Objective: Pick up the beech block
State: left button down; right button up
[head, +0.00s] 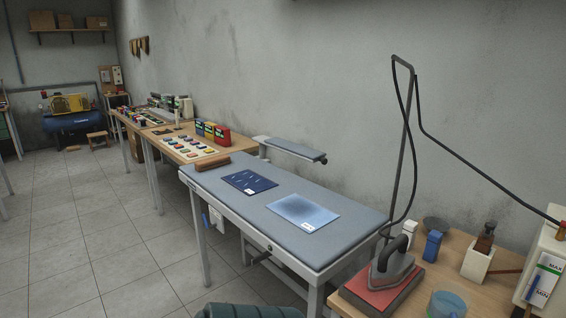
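A brown wooden block (205,163), which looks like the beech block, lies at the far left end of the grey padded pressing table (262,228). It is long and low, and small in the view from here. Neither of my grippers is in view.
A dark blue cloth (249,183) and a light blue cloth (303,211) lie flat on the padding. An iron (391,270) stands on a red pad at the near right, its cable hanging from a tall bent pole (405,150). A dark green rounded thing (250,311) is at the bottom edge. The tiled floor (90,235) at left is clear.

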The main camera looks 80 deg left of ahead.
aim_at(204, 165)
jog(key=u, duration=3)
jog(key=i+j, duration=0.2)
jog(key=i, duration=0.2)
jog(key=i+j, duration=0.2)
jog(key=i, duration=0.15)
jog(key=u, duration=0.05)
